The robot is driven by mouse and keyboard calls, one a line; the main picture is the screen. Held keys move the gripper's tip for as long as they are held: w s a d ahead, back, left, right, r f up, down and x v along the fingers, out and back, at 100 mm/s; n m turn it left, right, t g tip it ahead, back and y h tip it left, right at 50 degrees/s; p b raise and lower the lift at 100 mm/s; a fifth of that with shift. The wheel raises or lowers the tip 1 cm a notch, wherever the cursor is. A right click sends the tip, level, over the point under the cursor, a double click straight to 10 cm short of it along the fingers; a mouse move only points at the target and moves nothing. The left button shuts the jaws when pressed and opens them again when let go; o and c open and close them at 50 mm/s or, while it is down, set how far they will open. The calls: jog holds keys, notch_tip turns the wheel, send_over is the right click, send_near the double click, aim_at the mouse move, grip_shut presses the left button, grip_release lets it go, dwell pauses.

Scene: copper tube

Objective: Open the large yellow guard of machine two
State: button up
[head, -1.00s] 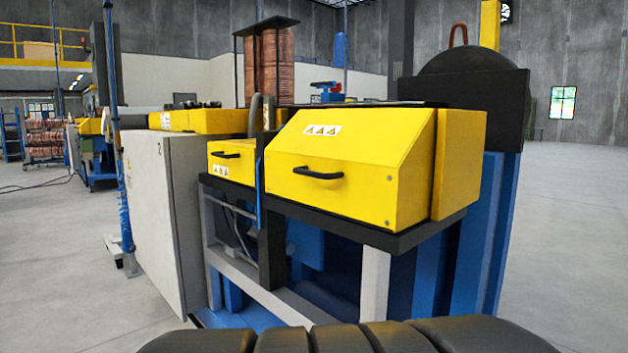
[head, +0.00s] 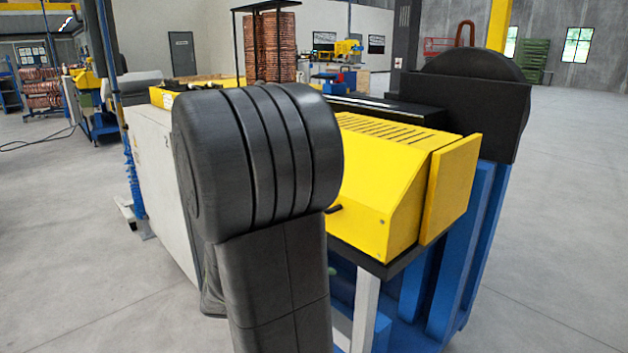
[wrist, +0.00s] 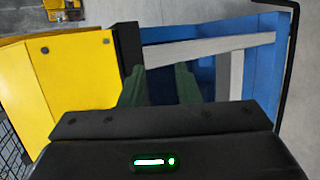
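The large yellow guard (head: 395,190) of the machine sits down on its black ledge, looking closed. Its slotted top and right end show in the head view. My dark arm covers its left part, and only the tip of its black handle (head: 335,209) shows beside the arm. In the wrist view yellow panelling with bolts (wrist: 78,75), probably this guard, fills the left side. My gripper (wrist: 160,75) shows there with two greenish fingers apart and nothing visible between them. The fingers are hidden in the head view. I see no contact with the guard or handle.
The black ledge (head: 385,262) and a white leg (head: 364,310) stand below the guard. Blue machine structure (head: 465,265) rises at the right. A white cabinet (head: 160,185) stands left of my arm. Grey floor is open at the right and the left front.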

jog(key=w+a+r+n+t+p, duration=0.2)
jog(key=w+a+r+t+p, duration=0.4)
jog(key=a+r, duration=0.55)
jog(key=shift+h, duration=0.3)
jog(key=x, duration=0.4)
jog(key=p+x, duration=0.1)
jog(key=x, duration=0.4)
jog(key=p+x, duration=0.1)
jog(key=x, duration=0.4)
jog(key=shift+s+d+r, duration=0.15)
jog(key=shift+r, duration=0.15)
grip_shut()
